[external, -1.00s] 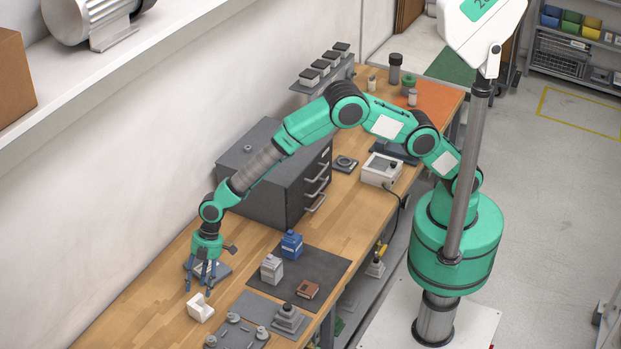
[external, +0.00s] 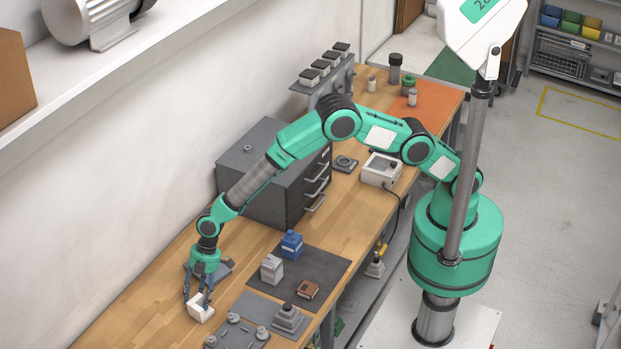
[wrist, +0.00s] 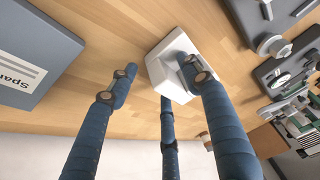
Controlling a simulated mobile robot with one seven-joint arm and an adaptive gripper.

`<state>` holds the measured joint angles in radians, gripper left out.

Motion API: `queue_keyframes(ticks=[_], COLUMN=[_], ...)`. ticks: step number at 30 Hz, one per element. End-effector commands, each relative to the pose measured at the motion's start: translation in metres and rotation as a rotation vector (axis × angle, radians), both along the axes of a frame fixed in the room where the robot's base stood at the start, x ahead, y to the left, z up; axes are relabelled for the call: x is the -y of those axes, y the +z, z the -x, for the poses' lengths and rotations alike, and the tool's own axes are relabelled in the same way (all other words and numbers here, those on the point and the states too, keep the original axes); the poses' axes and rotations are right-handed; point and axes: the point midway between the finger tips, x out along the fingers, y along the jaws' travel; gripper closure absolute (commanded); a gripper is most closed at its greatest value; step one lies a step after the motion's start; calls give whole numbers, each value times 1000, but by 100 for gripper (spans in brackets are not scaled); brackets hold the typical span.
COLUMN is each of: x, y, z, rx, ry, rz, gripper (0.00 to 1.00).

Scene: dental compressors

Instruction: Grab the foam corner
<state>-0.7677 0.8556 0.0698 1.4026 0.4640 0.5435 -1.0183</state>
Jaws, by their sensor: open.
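The foam corner (external: 202,312) is a small white angled block on the wooden bench, at the lower left of the external view. It also shows at the upper middle of the wrist view (wrist: 162,68). My gripper (external: 197,299) points down with its blue fingers open, right at the block. In the wrist view my gripper (wrist: 160,76) has one finger left of the block with a visible gap. Another finger overlaps the block's right side, and a third is below it. Contact cannot be told. The fingers hide part of the block.
A grey labelled box (wrist: 35,60) lies left in the wrist view. A grey plate with metal parts (external: 238,334) is close on the right. A dark mat (external: 325,265) holds a blue item, a grey item and a brown item. A grey drawer cabinet (external: 262,160) stands behind.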

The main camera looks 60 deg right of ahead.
Motion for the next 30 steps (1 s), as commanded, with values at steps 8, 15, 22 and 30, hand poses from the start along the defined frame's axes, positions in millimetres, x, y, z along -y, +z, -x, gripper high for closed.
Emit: queue_keyframes(ticks=[8, 15, 22, 30], x=[0, 0, 0, 0], y=[0, 0, 0, 3], z=[0, 0, 0, 0], rx=[0, 0, 0, 0], ry=[0, 0, 0, 0], rz=[0, 0, 0, 0], gripper=[51, 85, 88, 88])
